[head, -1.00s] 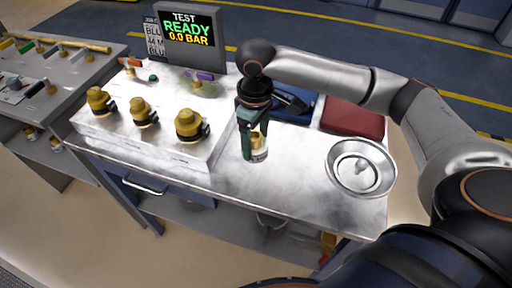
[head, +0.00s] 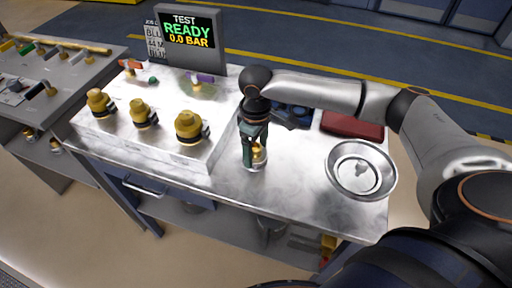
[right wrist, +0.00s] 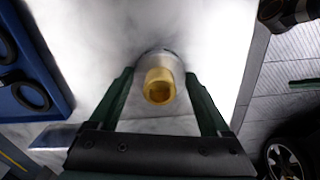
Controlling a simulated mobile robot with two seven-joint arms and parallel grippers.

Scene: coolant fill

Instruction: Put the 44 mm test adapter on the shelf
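A brass adapter with a silver base (head: 257,157) is at the middle of the metal bench, right of the white rack. My right gripper (head: 255,158) points down with its green fingers on both sides of it. In the right wrist view the brass end of the adapter (right wrist: 160,86) sits between the fingertips (right wrist: 160,75), which appear to close on its silver part. I cannot tell whether its base touches the bench. No size marking is readable. A lower shelf (head: 205,217) shows under the bench. My left gripper is not in view.
The white rack (head: 150,152) carries several brass fittings with black rings. A round metal dish (head: 334,182) stands at the right, with a red case (head: 352,125) behind it. The monitor (head: 188,38) reads READY, 0.0 BAR. Bench space between adapter and dish is clear.

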